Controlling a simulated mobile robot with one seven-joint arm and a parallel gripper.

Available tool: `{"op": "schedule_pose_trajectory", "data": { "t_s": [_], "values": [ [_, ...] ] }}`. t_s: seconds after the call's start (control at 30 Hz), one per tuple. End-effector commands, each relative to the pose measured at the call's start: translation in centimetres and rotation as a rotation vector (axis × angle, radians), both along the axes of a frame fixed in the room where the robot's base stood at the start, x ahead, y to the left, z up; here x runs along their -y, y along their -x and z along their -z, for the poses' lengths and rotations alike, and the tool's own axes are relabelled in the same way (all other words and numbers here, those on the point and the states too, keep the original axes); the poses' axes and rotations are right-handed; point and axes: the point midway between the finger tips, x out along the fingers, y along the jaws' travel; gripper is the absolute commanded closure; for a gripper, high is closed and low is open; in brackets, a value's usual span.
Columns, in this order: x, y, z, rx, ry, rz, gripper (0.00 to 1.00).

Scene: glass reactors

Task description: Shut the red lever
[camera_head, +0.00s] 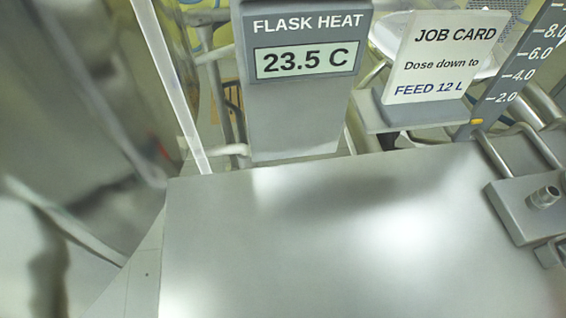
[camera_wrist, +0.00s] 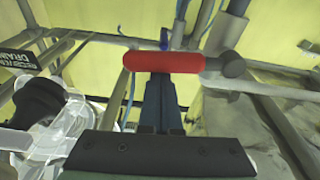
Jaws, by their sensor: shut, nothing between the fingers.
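The red lever (camera_wrist: 165,62) shows in the upper middle of the wrist view. Its red handle lies level across the picture, and its right end meets a dark round fitting (camera_wrist: 232,65) on grey pipework. My gripper (camera_wrist: 161,82) points at the middle of the handle, with its fingers together and nothing between them. The fingertips appear just below or against the handle; I cannot tell whether they touch. Neither the lever nor my gripper can be made out in the head view.
A bare steel surface (camera_head: 330,240) fills the head view's front. Behind it stand a FLASK HEAT display (camera_head: 306,60) reading 23.5 C and a job card (camera_head: 436,60) saying "Dose down to FEED 12 L". In the wrist view, a black knob (camera_wrist: 40,102) and clear glass stand left, pipes right.

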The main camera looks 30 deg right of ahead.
Motion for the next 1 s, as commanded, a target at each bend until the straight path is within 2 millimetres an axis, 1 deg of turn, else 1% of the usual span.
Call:
{"op": "schedule_pose_trajectory", "data": {
  "t_s": [0.03, 0.3, 0.8, 0.9, 1.0],
  "values": [
    [0.0, 0.0, 0.3, 0.008, -0.02, -0.001, 1.0],
    [0.1, 0.1, 0.7, 0.033, -0.079, 0.0, 1.0],
    [0.2, 0.1, 0.7, 0.036, -0.085, -0.001, 1.0],
    [0.2, -0.1, 0.2, 0.036, -0.085, -0.001, 1.0],
    [0.2, -0.6, -1.0, 0.038, -0.085, -0.002, 1.0]
  ]
}}
